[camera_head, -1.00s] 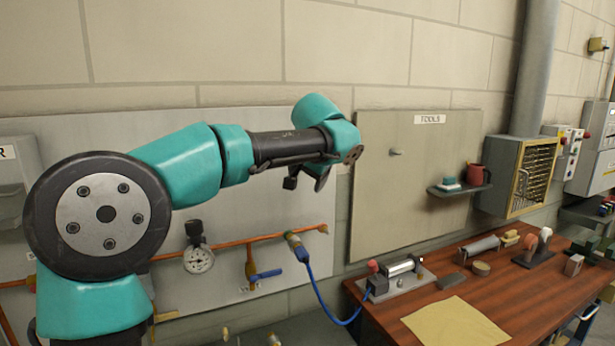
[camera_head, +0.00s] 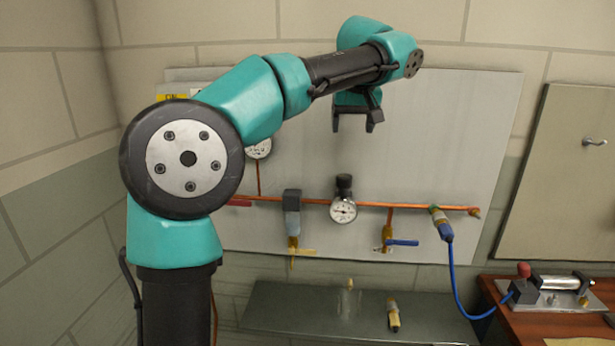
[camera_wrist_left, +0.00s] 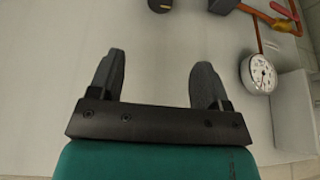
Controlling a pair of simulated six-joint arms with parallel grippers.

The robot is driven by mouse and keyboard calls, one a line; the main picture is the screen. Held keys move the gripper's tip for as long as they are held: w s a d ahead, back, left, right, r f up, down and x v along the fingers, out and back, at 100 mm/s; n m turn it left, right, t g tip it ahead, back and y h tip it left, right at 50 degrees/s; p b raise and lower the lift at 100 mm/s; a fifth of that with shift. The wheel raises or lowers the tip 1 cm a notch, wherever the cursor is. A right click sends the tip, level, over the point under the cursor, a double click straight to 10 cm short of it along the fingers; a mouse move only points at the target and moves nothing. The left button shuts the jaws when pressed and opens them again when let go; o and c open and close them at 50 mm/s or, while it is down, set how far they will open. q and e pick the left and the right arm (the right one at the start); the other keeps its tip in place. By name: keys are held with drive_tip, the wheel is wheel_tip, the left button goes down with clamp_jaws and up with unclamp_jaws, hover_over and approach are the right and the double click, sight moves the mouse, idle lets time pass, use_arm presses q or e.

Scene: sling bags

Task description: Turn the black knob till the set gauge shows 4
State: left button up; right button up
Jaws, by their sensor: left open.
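The black knob (camera_head: 344,184) stands on top of a regulator on the copper pipe, in the middle of the grey panel. A round white gauge (camera_head: 343,210) sits right below it; its reading is too small to tell. The knob also shows, cut by the top edge, in the left wrist view (camera_wrist_left: 160,5). My left gripper (camera_head: 354,124) is open and empty, above the knob with a clear gap, fingers pointing down. Its two fingers show apart in the left wrist view (camera_wrist_left: 160,65). My right gripper is not in view.
Another gauge (camera_head: 259,150), partly behind my left arm, also shows in the left wrist view (camera_wrist_left: 259,74). A filter (camera_head: 292,220) is left of the regulator, a blue-handled valve (camera_head: 402,242) right. A blue hose (camera_head: 456,280) hangs farther right. A grey shelf (camera_head: 270,305) is below.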

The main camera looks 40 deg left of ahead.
sight(345, 176)
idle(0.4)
use_arm(q)
drive_tip(key=x, duration=1.7)
drive_tip(key=shift+a+f, duration=0.1)
drive_tip(key=shift+f, duration=0.05)
drive_tip(key=shift+c, duration=0.3)
drive_tip(key=c, duration=0.9)
drive_tip(key=shift+o, duration=0.2)
